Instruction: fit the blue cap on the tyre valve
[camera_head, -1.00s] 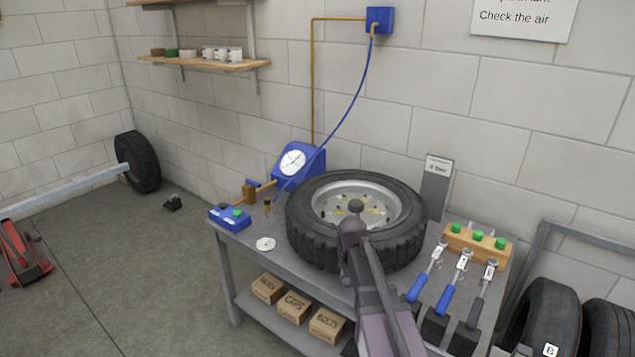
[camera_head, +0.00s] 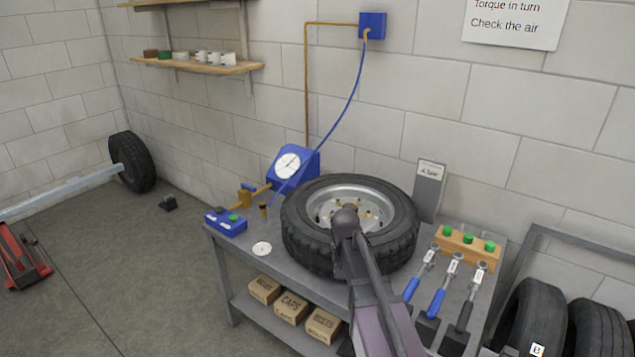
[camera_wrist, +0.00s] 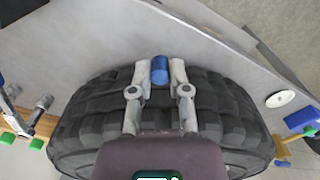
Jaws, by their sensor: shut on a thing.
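The blue cap (camera_wrist: 159,72) is a short cylinder held between the two pale fingers of my gripper (camera_wrist: 160,66) in the wrist view. The black tyre (camera_head: 300,236) lies flat on the grey bench with its pale rim (camera_head: 375,200) facing up. In the wrist view the tyre's tread (camera_wrist: 85,120) lies beneath and around my fingers, and the cap shows near the tread's edge against the bench top. In the head view my arm covers the fingers and the cap. I cannot make out the tyre valve in either view.
A blue gauge (camera_head: 288,165) with a hose stands behind the tyre. A blue button box (camera_head: 226,222) and a white disc (camera_head: 262,249) lie left on the bench. Wrenches (camera_head: 437,301) and a wooden block with green knobs (camera_head: 468,248) are at right.

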